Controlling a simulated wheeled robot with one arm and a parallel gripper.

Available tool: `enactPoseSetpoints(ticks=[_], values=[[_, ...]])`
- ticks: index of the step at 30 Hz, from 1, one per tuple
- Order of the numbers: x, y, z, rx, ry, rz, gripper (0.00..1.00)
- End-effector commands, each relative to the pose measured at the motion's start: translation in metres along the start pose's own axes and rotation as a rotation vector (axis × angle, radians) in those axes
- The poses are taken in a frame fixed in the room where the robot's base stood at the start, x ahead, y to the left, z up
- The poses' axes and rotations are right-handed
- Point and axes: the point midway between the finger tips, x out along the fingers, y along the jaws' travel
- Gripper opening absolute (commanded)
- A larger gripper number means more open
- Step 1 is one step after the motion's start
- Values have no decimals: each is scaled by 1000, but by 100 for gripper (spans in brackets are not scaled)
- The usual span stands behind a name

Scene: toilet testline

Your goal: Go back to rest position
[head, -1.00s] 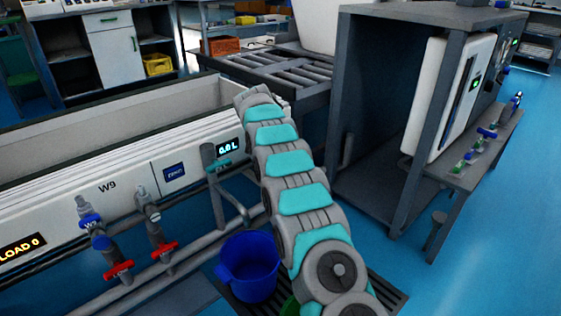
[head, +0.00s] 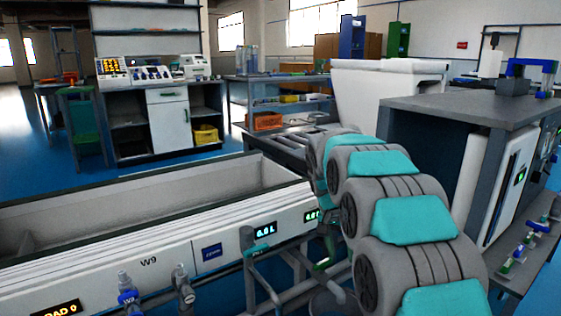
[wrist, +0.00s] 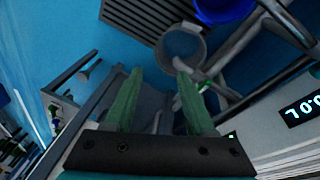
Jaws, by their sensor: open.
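My gripper (wrist: 159,72) shows in the wrist view with two green fingers spread apart and nothing between them. It hangs over the floor beside the white test trough. In the head view my arm bends down in front of the trough's right end and largely hides the gripper. The trough (head: 120,262) is long and white, with the label W9 and a lit display (head: 265,230) on its front.
The wrist view shows a blue bucket (wrist: 222,8), a round grey vessel (wrist: 181,50) and a dark floor grate (wrist: 125,18). A grey cabinet frame (head: 470,108) stands close to the right of my arm. A workbench (head: 163,95) stands at the back left.

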Motion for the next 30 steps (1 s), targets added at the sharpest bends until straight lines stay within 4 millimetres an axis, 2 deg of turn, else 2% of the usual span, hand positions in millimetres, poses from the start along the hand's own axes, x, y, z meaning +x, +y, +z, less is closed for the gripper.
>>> enactPoseSetpoints(ticks=[1, 3, 14, 21, 30], values=[[-11, 12, 11, -21, -10, -3, 55], [-20, 27, 27, -55, -27, -6, 55], [-52, 98, 119, -230, -107, -34, 55], [-63, 144, 187, -342, -161, -59, 55], [-64, 195, 278, -475, -225, -103, 55]])
